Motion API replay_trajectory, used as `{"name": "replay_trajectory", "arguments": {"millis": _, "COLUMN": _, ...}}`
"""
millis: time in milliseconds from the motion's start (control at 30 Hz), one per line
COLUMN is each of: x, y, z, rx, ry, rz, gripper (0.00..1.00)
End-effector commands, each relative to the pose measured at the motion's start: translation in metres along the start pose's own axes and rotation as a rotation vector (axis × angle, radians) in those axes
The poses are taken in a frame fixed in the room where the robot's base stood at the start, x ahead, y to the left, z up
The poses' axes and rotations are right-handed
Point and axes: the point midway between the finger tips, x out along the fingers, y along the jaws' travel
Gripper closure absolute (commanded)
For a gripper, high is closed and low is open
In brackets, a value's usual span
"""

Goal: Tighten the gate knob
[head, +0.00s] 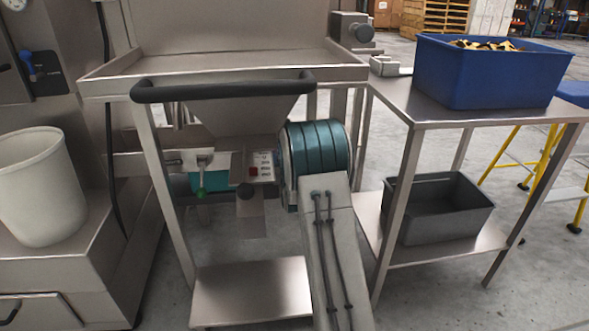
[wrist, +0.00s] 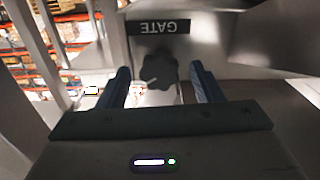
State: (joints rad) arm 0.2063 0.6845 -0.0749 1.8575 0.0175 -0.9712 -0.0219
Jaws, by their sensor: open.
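The gate knob (wrist: 158,69) is a dark, lobed knob with a small light mark on it. It sits on a metal face in the wrist view, just below a black label reading GATE (wrist: 158,27), which appears upside down. My gripper (wrist: 161,73) is open, with one dark finger on each side of the knob. A gap shows between the knob and each finger, and I cannot tell how far the fingertips reach along it. In the head view I cannot make out the knob; my arm stands in front of the machine under the hopper (head: 228,115).
A steel tray with a black padded bar (head: 222,91) stands above the hopper. To the right, a steel table (head: 440,112) holds a blue bin (head: 485,82), with a grey bin (head: 435,215) on its lower shelf. A white bucket (head: 40,190) is at left.

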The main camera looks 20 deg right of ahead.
Motion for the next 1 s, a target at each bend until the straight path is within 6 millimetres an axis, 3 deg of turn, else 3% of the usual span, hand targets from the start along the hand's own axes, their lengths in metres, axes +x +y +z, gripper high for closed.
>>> {"name": "replay_trajectory", "arguments": {"millis": 600, "x": -0.108, "y": 0.003, "z": -0.001, "rx": 0.0, "ry": 0.002, "rz": 0.003, "gripper": 0.4}}
{"name": "replay_trajectory", "arguments": {"millis": 800, "x": -0.129, "y": 0.003, "z": -0.001, "rx": 0.0, "ry": 0.003, "rz": 0.003, "gripper": 0.4}}
{"name": "replay_trajectory", "arguments": {"millis": 1000, "x": -0.135, "y": 0.003, "z": -0.001, "rx": 0.0, "ry": 0.004, "rz": 0.003, "gripper": 0.4}}
